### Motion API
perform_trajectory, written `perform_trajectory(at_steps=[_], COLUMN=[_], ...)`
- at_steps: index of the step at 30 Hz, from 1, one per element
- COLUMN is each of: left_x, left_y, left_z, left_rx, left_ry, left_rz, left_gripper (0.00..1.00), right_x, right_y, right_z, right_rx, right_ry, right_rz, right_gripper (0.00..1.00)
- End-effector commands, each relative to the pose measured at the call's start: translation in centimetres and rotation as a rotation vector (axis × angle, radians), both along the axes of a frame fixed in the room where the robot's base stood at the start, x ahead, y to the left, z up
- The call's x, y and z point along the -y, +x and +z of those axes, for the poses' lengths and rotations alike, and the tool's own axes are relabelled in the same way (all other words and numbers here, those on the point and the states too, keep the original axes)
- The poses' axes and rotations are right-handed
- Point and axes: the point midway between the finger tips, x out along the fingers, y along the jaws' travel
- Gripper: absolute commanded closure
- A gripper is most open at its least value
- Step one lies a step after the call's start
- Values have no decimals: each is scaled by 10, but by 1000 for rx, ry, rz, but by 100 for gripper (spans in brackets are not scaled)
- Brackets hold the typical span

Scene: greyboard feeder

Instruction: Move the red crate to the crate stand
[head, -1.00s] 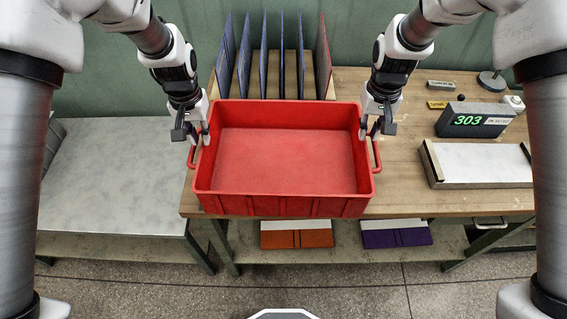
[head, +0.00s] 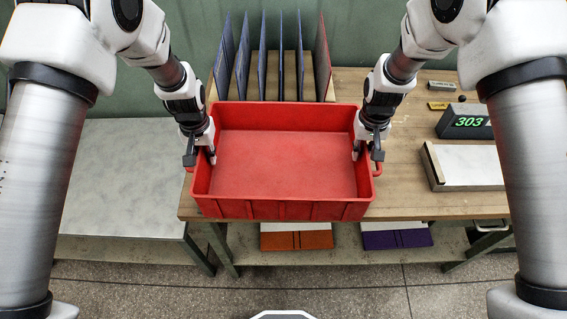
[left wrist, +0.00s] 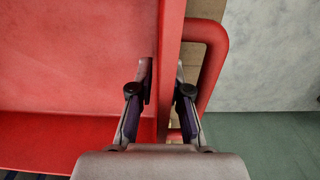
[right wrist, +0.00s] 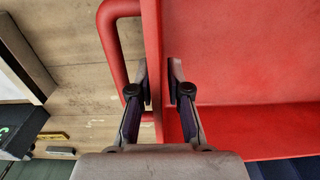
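The red crate (head: 285,208) sits upright on the wooden table, wide and open-topped. It looks empty, with a loop handle on each short side. My left gripper (left wrist: 164,82) straddles the crate's left wall, one finger inside and one outside, within the left handle (left wrist: 217,70). My right gripper (right wrist: 158,82) straddles the right wall likewise, beside the right handle (right wrist: 110,40). Both look open; a narrow gap shows between each inner finger and the wall. In the head view the left gripper (head: 202,155) and right gripper (head: 366,153) are level. I cannot clearly identify the crate stand.
Upright dividers (head: 263,60) stand behind the crate. A display reading 303 (head: 465,122) and a pale-topped block (head: 465,166) are on the table's right. A grey-topped table (head: 125,180) at left is clear. Orange (head: 297,240) and purple (head: 397,238) items lie on the lower shelf.

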Motion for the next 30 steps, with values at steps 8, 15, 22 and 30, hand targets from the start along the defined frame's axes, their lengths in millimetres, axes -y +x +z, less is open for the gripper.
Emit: perform_trajectory(at_steps=[8, 15, 22, 30], left_x=[0, 0, 0, 0], left_y=[0, 0, 0, 0], left_z=[0, 0, 7, 43], left_rx=[0, 0, 1, 1], left_ry=[0, 0, 0, 0], left_rz=[0, 0, 0, 0], left_gripper=[100, 100, 100, 100], right_x=[0, 0, 0, 0], right_y=[0, 0, 0, 0], right_z=[0, 0, 6, 42], right_rx=[0, 0, 1, 1], right_ry=[0, 0, 0, 0], right_rz=[0, 0, 0, 0], right_gripper=[100, 100, 100, 100])
